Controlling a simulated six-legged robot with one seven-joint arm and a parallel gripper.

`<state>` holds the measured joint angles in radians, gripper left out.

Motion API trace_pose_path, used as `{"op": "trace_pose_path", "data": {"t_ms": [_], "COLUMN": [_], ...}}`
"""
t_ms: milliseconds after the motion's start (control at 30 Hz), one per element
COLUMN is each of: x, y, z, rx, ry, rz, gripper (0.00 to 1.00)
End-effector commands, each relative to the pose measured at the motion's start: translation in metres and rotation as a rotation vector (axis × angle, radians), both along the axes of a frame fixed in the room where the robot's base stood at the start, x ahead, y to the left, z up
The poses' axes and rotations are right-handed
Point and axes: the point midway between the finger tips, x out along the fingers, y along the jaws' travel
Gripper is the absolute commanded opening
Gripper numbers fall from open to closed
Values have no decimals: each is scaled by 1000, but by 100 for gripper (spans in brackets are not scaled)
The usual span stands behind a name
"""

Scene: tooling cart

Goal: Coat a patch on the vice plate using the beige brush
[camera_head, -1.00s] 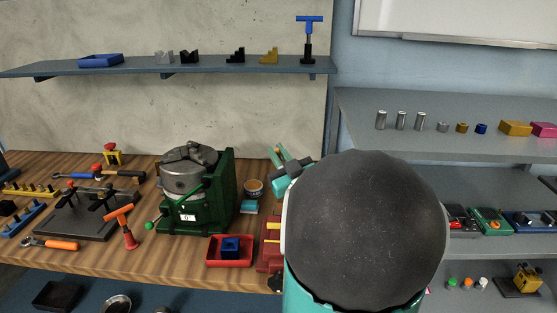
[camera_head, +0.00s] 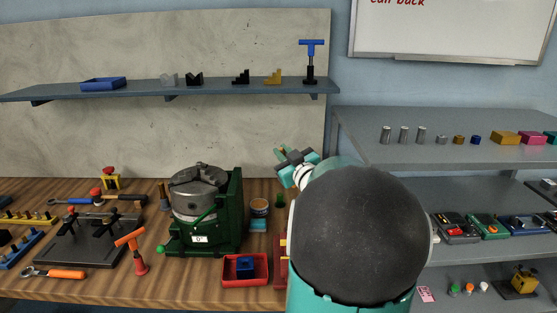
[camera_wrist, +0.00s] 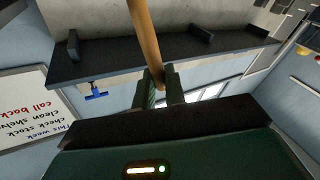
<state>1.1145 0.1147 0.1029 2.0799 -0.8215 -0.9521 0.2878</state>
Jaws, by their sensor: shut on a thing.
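My gripper (camera_head: 283,154) is raised above the back of the bench, left of my arm, in the head view. In the wrist view its two green fingers (camera_wrist: 159,86) are shut on the beige brush (camera_wrist: 146,38), whose long handle runs up out of the picture. The brush's bristles are not in view. A red block-like part (camera_head: 282,262), possibly the vice, shows at the bench front, mostly hidden behind my arm. I cannot make out the vice plate. A small round tin (camera_head: 260,207) stands on the bench below my gripper.
A green machine with a grey chuck (camera_head: 200,190) stands left of the tin. A red tray (camera_head: 258,278) with a blue block is in front. A wall shelf (camera_head: 215,88) with small parts hangs above the bench. A grey shelf rack (camera_head: 480,150) stands at right.

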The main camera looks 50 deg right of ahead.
Motion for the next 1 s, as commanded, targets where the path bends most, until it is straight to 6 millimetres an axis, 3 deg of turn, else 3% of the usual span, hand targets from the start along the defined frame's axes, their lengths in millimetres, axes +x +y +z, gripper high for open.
{"op": "trace_pose_path", "data": {"t_ms": [200, 633, 1000], "x": [0, -2, -1], "y": [-6, -7, -5], "z": [-3, -44, -48], "rx": [-1, -1, -3], "ry": [10, 10, 9], "rz": [-3, -4, -3], "gripper": [0, 0, 0]}}
